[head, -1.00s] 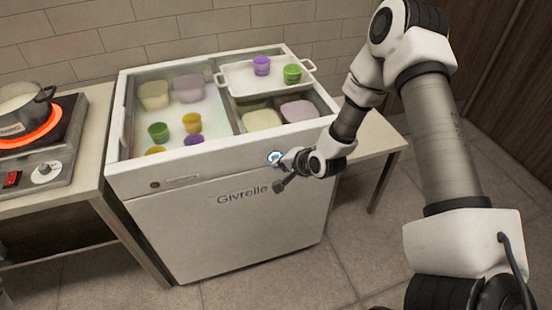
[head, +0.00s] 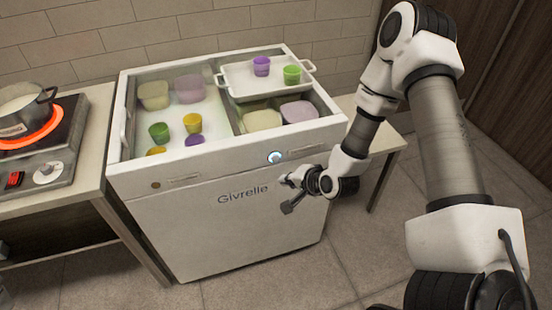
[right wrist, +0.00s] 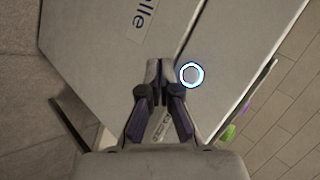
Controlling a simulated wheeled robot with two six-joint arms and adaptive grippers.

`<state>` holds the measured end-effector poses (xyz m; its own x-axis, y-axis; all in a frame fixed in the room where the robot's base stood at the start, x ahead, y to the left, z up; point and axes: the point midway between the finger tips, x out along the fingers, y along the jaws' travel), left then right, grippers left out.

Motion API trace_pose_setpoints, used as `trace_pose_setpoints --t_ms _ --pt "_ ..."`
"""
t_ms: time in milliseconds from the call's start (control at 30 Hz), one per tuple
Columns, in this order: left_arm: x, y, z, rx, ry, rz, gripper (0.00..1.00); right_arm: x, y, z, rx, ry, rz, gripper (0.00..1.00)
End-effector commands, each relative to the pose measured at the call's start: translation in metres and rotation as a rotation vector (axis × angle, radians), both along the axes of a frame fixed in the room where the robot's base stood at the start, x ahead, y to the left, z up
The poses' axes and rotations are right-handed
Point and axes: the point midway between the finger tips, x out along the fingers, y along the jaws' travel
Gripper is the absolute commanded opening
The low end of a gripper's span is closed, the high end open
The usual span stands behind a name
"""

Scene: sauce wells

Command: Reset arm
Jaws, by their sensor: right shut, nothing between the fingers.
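My right gripper (head: 287,194) hangs in front of the white chest freezer (head: 230,240), near its front top edge, apart from the tray and cups. It is shut and empty, and in the right wrist view the fingertips (right wrist: 160,68) meet in front of the freezer's front face. My left gripper is not in view. The freezer is open at the top on the left side. A round lit knob (head: 274,157) sits on its front at the right; it also shows in the right wrist view (right wrist: 190,75).
A white tray (head: 240,90) on the freezer carries a purple cup (head: 261,66) and a green cup (head: 292,75). Several cups and tubs lie inside the freezer. A stove (head: 60,145) with a pot (head: 24,110) on a glowing burner stands at the left. The floor in front is clear.

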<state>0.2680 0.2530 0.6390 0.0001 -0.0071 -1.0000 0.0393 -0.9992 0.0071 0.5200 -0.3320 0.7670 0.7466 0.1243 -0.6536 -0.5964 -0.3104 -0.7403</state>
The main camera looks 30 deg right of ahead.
Motion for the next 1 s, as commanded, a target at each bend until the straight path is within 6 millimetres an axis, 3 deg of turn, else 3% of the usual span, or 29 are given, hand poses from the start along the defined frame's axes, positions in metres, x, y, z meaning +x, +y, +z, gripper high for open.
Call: trace_pose_setpoints --t_ms 333,467,567,633,700,800,900,1000 --pt "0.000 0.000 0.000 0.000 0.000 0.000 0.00 -0.001 0.000 -0.002 0.000 0.005 0.001 0.00" --pt "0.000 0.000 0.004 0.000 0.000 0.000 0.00 -0.022 0.020 -0.029 -0.035 0.086 0.070 0.00" --pt "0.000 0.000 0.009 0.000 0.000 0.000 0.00 -0.070 0.053 -0.066 -0.092 0.240 0.179 0.00" --pt "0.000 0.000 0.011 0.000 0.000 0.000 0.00 -0.118 0.072 -0.092 -0.185 0.372 0.312 0.00" --pt "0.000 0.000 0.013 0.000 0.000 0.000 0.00 -0.168 0.085 -0.110 -0.301 0.497 0.488 0.00" --pt "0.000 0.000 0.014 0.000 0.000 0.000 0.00 -0.230 0.088 -0.118 -0.465 0.637 0.775 0.00" --pt "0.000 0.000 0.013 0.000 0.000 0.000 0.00 -0.249 0.081 -0.115 -0.553 0.678 0.949 0.00" --pt "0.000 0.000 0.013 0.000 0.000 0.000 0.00 -0.251 0.079 -0.115 -0.574 0.680 1.000 0.00"
